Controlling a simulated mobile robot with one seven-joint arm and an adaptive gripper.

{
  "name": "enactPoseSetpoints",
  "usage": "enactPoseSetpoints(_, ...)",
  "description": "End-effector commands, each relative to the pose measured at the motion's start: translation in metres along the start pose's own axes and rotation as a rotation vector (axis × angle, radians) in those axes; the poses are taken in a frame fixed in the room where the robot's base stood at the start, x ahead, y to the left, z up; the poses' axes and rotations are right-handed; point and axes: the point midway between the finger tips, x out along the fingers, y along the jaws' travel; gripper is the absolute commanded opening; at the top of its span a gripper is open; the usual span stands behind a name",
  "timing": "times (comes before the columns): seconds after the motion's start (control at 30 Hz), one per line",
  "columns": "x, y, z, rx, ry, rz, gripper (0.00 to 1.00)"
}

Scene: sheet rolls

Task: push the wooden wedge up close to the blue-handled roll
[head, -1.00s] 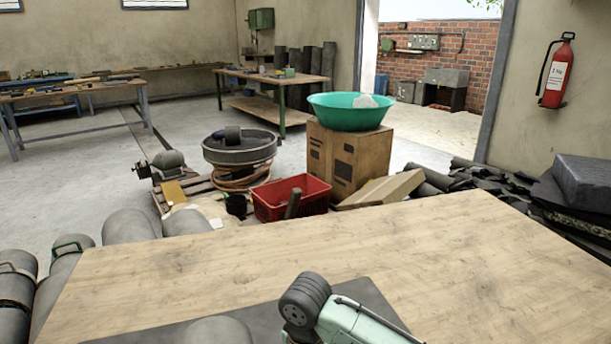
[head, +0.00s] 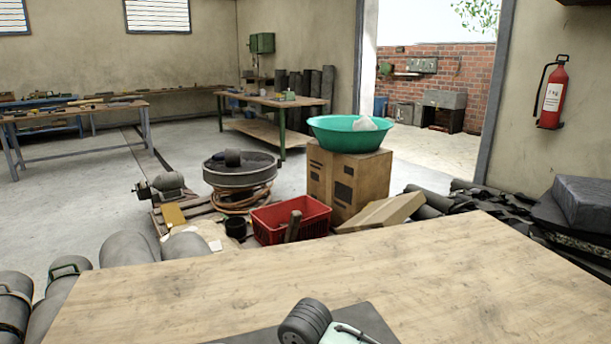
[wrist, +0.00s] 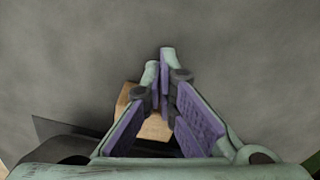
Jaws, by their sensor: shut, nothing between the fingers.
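My gripper (wrist: 166,62) is shut and empty in the wrist view, its purple-padded fingers drawn together at the tips. A light-brown wooden block (wrist: 153,128), likely the wedge, shows behind and between the fingers. They hide much of it, and I cannot tell whether they touch it. A large smooth grey surface (wrist: 240,60) fills the view beyond the fingertips; it may be a roll, but no blue handle shows on it. In the head view my gripper is out of sight. Grey rolls (head: 130,248) lie at the lower left, one with a green handle (head: 68,265).
A wooden tabletop (head: 230,285) fills the head view's foreground, mostly bare, with a dark sheet (head: 370,320) near my arm. Beyond it stand a red crate (head: 268,224) and a cardboard box (head: 350,180) bearing a green basin (head: 335,134). Dark scraps (head: 480,205) lie at right.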

Motion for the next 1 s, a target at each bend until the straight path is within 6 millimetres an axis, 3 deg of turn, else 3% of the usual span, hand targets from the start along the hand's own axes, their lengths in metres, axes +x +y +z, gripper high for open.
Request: enactPoseSetpoints(1.0, 0.0, 0.004, -0.013, -0.001, 0.001, 0.0, 0.0)
